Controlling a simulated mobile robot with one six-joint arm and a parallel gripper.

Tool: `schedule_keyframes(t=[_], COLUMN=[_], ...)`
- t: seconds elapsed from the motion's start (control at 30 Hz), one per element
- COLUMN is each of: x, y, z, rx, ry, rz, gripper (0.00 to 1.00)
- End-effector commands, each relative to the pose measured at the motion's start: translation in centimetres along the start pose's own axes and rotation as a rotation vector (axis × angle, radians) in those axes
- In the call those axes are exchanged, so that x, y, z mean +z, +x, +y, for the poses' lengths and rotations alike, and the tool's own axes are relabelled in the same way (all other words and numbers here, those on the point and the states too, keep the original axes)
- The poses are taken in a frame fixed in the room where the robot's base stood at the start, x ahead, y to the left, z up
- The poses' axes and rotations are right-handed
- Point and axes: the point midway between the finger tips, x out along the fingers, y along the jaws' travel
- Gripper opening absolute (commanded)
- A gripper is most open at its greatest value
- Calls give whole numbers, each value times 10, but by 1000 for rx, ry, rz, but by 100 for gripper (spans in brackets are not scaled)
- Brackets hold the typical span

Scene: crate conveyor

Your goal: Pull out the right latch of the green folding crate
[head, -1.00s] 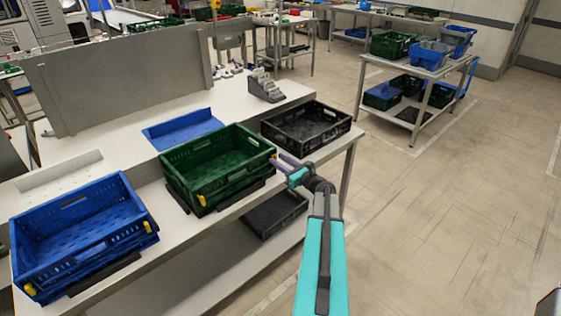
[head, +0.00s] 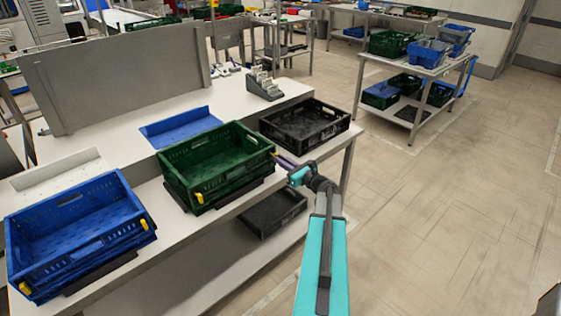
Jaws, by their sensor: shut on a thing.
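The green folding crate (head: 228,178) stands open on the white bench, between a blue crate and a black crate. One yellow latch (head: 199,197) shows at its front left corner. My gripper (head: 277,157) is at the crate's right end, close to the upper right corner, reaching in from the right. It is shut on the right latch, which is mostly hidden by the fingers. I cannot tell how far out the latch sits.
A blue crate (head: 128,248) with yellow latches stands to the left. A black crate (head: 342,127) stands behind my gripper on the bench. Another dark crate (head: 246,226) lies on the shelf below. The floor at right is free.

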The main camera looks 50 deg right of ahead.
Motion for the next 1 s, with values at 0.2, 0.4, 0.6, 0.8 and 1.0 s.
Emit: schedule_keyframes(t=[0.2,0.4,0.6,0.8,1.0], x=[0,0,0,-1,-1], y=[-1,-1,-2,-13,-37], z=[-1,-1,-1,0,0], rx=[-3,-2,-2,-3,-5], ry=[0,0,0,0,1], rz=[1,1,0,0,0], gripper=[25,30,30,30,30])
